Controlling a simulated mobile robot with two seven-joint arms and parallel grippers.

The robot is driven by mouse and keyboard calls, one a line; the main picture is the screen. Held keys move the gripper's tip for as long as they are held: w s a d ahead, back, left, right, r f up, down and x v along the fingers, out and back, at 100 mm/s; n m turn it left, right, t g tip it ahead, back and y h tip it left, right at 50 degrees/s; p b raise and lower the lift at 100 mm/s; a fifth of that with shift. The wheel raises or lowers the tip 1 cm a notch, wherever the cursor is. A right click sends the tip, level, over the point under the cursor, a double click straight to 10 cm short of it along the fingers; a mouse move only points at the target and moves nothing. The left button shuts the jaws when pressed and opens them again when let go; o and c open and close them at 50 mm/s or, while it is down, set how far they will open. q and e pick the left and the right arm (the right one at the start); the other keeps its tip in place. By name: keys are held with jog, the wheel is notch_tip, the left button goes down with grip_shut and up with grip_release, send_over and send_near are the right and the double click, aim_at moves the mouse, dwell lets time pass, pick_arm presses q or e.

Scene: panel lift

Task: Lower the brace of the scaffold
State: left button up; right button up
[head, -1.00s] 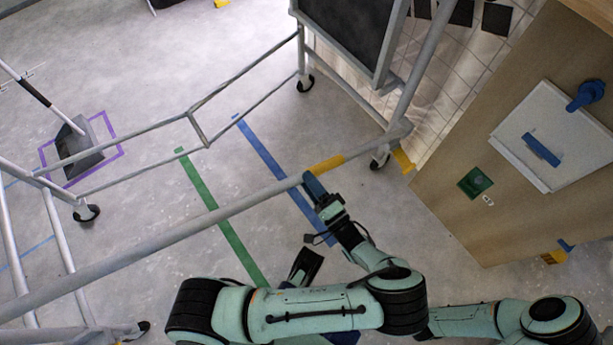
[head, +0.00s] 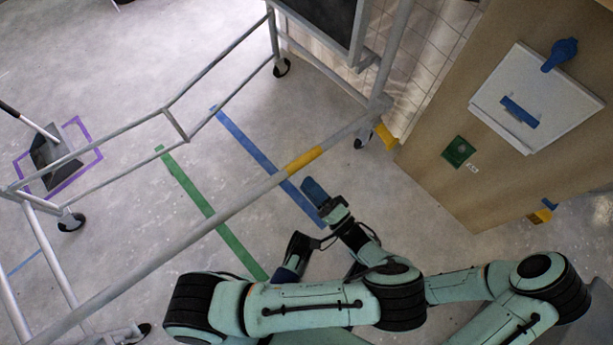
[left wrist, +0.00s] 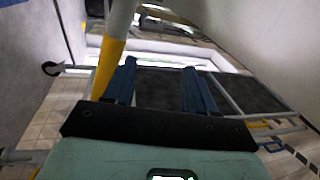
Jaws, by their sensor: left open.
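The grey scaffold (head: 217,214) fills the left and middle of the head view. Its long near bar, which I take for the brace, runs diagonally and has a yellow band (head: 304,160). My left gripper (head: 316,191) is open and empty just below this band, apart from the bar in the picture. In the left wrist view its two blue fingers (left wrist: 159,88) are spread, and the yellow band (left wrist: 107,68) lies outside the left-hand finger, not between them. A dark part with some blue (head: 294,254) may be my right gripper, mostly hidden behind my left arm.
A wooden panel (head: 440,160) with a white box (head: 535,95) and blue handle stands at right. A dark plate with a pole (head: 52,160) lies inside purple tape at left. Green tape (head: 205,205) and blue tape (head: 255,150) mark the floor. The scaffold has casters (head: 281,67).

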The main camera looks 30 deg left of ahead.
pick_arm(q)
jog(key=b+v, duration=0.1)
jog(key=v, duration=0.4)
jog(key=shift+s, duration=0.2)
dwell(0.4)
dwell(0.6)
